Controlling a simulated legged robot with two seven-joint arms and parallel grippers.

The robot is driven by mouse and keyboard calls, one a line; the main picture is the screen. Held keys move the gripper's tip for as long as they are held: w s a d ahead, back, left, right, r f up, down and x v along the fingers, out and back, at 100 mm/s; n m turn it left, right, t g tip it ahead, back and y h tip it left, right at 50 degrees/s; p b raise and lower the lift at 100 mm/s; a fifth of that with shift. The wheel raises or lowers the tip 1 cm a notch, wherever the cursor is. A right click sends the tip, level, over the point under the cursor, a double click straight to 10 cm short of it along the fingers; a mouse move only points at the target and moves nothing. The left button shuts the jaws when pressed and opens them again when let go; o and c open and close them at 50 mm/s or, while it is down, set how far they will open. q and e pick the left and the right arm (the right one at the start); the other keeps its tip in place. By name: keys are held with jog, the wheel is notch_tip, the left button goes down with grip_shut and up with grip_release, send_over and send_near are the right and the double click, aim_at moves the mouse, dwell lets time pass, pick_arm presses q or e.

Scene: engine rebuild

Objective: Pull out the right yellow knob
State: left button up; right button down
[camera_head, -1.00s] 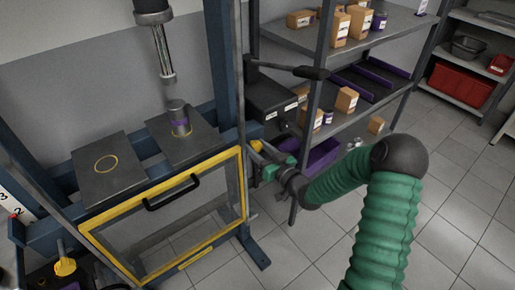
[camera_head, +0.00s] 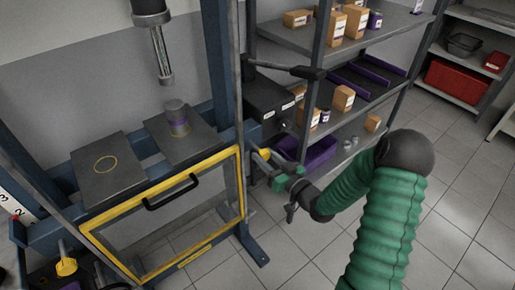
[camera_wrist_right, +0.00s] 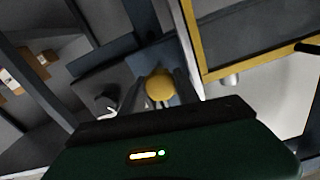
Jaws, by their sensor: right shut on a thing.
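The right yellow knob (camera_head: 265,154) is at the right side of the blue press frame, beside its right post. My right gripper (camera_head: 271,162) is shut on this knob. In the right wrist view the yellow knob (camera_wrist_right: 159,87) sits between the two fingers, which touch or nearly hide its sides. My green right arm reaches in from the lower right. Another yellow knob (camera_head: 66,267) is at the lower left of the frame. My left gripper does not show.
The press has a yellow-edged clear guard (camera_head: 165,225) with a black handle (camera_head: 172,192). A dark box (camera_head: 270,103) and lever are close above my right gripper. A shelf rack (camera_head: 318,110) with cartons stands behind. Open tiled floor lies to the right.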

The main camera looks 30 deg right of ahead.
jog(key=shift+s+d+f, duration=0.1)
jog(key=shift+f, duration=0.05)
jog(key=c, duration=1.2)
grip_release()
jog(key=shift+s, duration=0.1)
jog(key=shift+o, duration=0.2)
jog(key=shift+s, duration=0.1)
jog(key=shift+d, duration=0.1)
jog(key=s+d+p, duration=0.1)
jog(key=s+p, duration=0.1)
jog(key=s, duration=1.4)
jog(key=shift+s+d, duration=0.15)
jog(key=shift+s, duration=0.25)
